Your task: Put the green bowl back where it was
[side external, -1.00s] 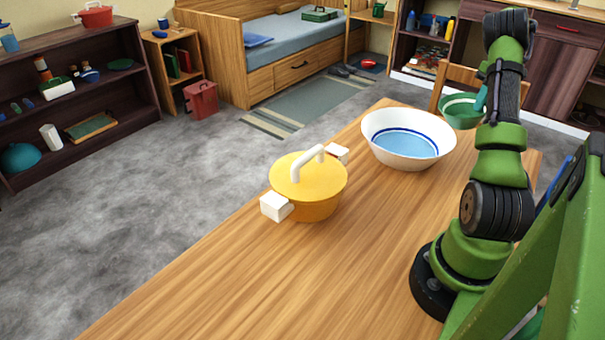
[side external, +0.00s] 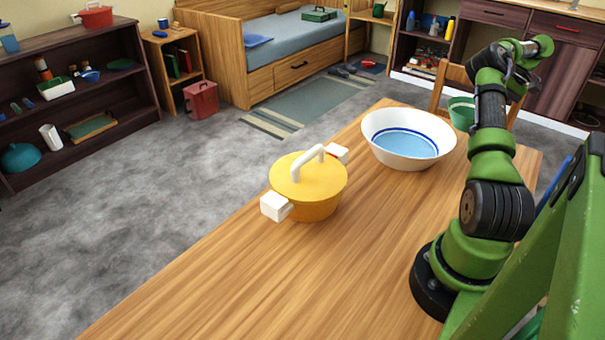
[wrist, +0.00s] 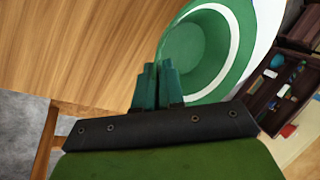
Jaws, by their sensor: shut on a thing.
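The green bowl (side external: 461,112) shows at the far end of the table in the side view, partly hidden behind my arm. In the wrist view the green bowl (wrist: 190,55), with a white band inside, is large and close. My gripper (wrist: 156,68) has its teal fingers together at the bowl's near edge, shut on its rim. The fingertips are hidden behind my arm in the side view. A big white bowl with a blue ring (side external: 408,140) stands on the table just left of the green bowl.
A yellow lidded pot (side external: 308,185) with white handles stands on the wooden table (side external: 230,270), left of the white bowl. The table's front part is clear. A wooden chair (side external: 452,74) stands behind the table's far end.

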